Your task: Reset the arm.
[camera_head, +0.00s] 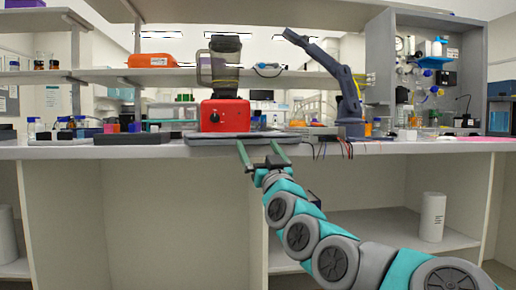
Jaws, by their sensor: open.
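My arm reaches up from the lower right in the head view. My gripper (260,149) is open, with its two teal fingers apart and nothing seen between them. It is at the front edge of the bench (60,152), near the dark tray (220,139). A red blender (224,113) with a dark jug stands on that tray, behind and a little left of the fingers. I cannot tell whether the fingers touch the tray's edge.
A dark blue-grey jointed arm (340,75) stands on the bench to the right. A grey panel with flasks and tubing (430,75) is further right. Thin wires (345,148) hang over the front edge. A dark flat block (137,138) lies left. An orange case (152,61) sits on the shelf.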

